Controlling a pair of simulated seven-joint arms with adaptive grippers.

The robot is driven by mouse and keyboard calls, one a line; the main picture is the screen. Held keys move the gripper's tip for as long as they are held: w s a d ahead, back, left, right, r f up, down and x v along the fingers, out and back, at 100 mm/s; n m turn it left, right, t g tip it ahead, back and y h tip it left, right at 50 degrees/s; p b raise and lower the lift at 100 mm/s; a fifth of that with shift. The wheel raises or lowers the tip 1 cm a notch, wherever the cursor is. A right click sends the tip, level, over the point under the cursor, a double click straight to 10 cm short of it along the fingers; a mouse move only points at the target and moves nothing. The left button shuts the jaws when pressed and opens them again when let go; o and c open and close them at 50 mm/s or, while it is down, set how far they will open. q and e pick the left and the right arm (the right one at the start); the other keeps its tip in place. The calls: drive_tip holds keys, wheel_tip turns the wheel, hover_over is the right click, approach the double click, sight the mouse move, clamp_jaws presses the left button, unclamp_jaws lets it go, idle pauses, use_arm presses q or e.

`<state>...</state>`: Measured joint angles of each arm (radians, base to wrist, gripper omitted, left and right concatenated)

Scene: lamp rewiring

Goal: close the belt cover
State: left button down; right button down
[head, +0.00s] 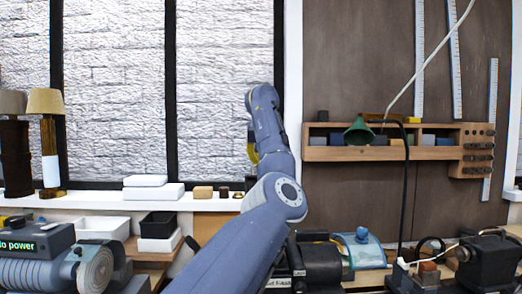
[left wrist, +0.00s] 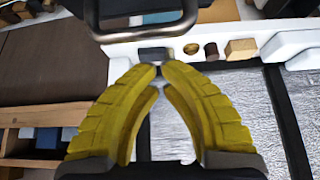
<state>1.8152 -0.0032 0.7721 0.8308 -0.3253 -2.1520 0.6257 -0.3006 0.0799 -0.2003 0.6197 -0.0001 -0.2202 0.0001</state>
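No part is clearly recognisable as the belt cover. A machine with a blue see-through hood (head: 362,250) stands on the bench right of my left arm; I cannot tell whether this hood is the cover. My left gripper (head: 253,154) is raised in front of the window and mostly hidden by its own arm. In the left wrist view its yellow fingers (left wrist: 158,70) come together at the tips, with nothing seen held. A grey bar-shaped loop (left wrist: 145,28) lies beyond the fingertips; what it belongs to is unclear. My right gripper is not in view.
A grinder-like machine (head: 60,266) with a "No power" display stands at the left. Lamps (head: 47,140), white boxes (head: 152,191) and small blocks (head: 203,192) line the sill. A wooden shelf (head: 330,153) hangs behind. A green-shaded lamp (head: 359,131) rises at the right.

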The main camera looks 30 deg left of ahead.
use_arm(q)
drive_tip(key=shift+s+d+r, duration=0.1)
drive_tip(key=shift+s+d, duration=0.45)
drive_tip(key=shift+s, duration=0.25)
drive_tip(key=shift+s+d+r, duration=0.1)
drive_tip(key=shift+s+d, duration=0.45)
drive_tip(key=shift+s, duration=0.25)
drive_tip(key=shift+s, duration=0.1)
